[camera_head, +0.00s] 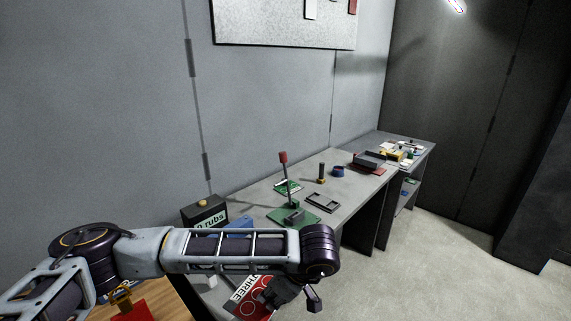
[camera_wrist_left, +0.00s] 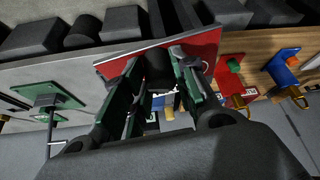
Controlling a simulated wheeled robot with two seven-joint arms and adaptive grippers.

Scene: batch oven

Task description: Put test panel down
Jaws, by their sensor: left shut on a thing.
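The test panel (camera_head: 250,296) is a red plate with a white strip reading "THREE" and pale ring marks. It is at the bottom middle of the head view, low at the near edge of the grey bench (camera_head: 240,192). My left gripper (camera_head: 284,294) is shut on it; the arm covers part of the view. I cannot tell whether the panel touches the bench. My right gripper is not in view.
On the bench are a green-based fixture with a red-knobbed lever (camera_head: 292,213), a dark frame (camera_head: 323,202), a black box marked "rubs" (camera_head: 205,213) and a blue item (camera_head: 238,222). A red fixture (camera_head: 135,312) stands on a wooden surface at lower left. Open floor lies right.

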